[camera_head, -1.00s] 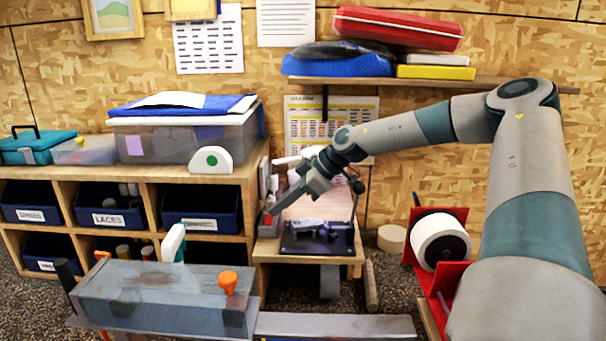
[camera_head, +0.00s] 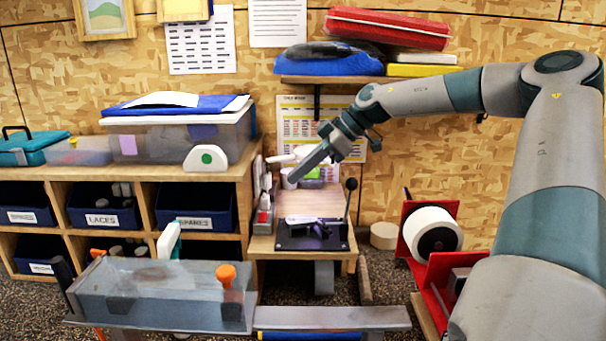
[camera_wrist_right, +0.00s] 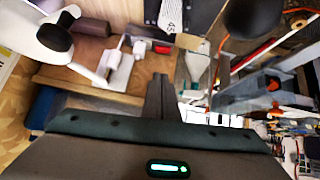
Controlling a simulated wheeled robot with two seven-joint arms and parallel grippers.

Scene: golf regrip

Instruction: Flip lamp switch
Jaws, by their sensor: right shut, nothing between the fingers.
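A white lamp-like fixture (camera_head: 297,154) shows partly behind my right gripper, above the small wooden bench. In the right wrist view a white rounded head with a dark end (camera_wrist_right: 38,38) is at the upper left. A small white fitting (camera_wrist_right: 118,66) stands nearer the middle; I cannot tell whether it is the lamp switch. My right gripper (camera_head: 294,178) is shut and empty, pointing down and left above the bench's left side. Its fingers (camera_wrist_right: 160,88) show in the wrist view, apart from the white fitting. My left gripper is out of view.
The wooden bench (camera_head: 312,202) carries a dark clamp device (camera_head: 312,235) with an upright lever. Storage cubbies with blue bins (camera_head: 103,212) stand at left. A grey tank (camera_head: 165,292) is in front. A red stand with a white roll (camera_head: 432,234) is at right.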

